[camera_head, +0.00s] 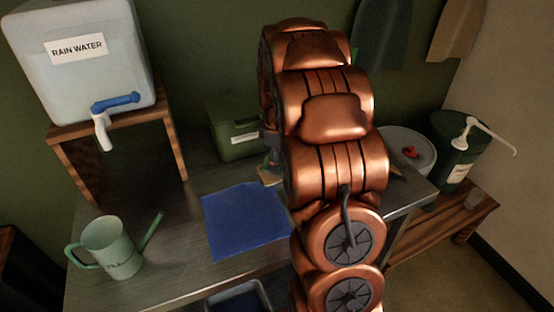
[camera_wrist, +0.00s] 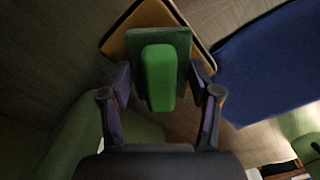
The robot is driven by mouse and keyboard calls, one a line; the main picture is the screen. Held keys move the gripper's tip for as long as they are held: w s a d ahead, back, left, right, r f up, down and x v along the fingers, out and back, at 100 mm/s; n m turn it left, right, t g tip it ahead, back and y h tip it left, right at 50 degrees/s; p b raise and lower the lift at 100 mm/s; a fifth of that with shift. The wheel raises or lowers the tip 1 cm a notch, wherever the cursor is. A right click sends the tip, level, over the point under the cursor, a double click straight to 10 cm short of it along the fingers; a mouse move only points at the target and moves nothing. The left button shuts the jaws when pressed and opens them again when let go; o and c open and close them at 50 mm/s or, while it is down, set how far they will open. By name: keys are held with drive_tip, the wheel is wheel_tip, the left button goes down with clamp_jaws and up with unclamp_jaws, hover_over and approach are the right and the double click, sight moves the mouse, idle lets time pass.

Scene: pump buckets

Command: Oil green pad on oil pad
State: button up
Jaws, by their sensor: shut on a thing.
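The green pad (camera_wrist: 158,75), a dark green plate with a brighter green grip block, is in my gripper (camera_wrist: 160,92) in the wrist view. The two fingers are shut on its sides. The oil pad (camera_wrist: 118,48), orange-yellow with a dark rim, lies behind the green pad and is partly covered by it. I cannot tell whether the two touch. In the head view the oil pad (camera_head: 267,179) shows only as a small tan patch beside my arm, which hides most of my gripper.
A blue mat (camera_head: 243,220) lies on the grey table beside the oil pad. An olive box (camera_head: 232,130) stands behind. A watering can (camera_head: 108,247) is at left, below the rain water tank (camera_head: 85,65). Drums, one with a pump (camera_head: 463,140), stand right.

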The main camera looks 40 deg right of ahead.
drive_tip(key=shift+f+b, duration=0.45)
idle(2.0)
drive_tip(key=shift+r, duration=0.1)
drive_tip(key=shift+w+r, duration=0.1)
drive_tip(key=shift+r, duration=1.75)
drive_tip(key=shift+r+p, duration=0.4)
drive_tip(key=shift+r, duration=1.25)
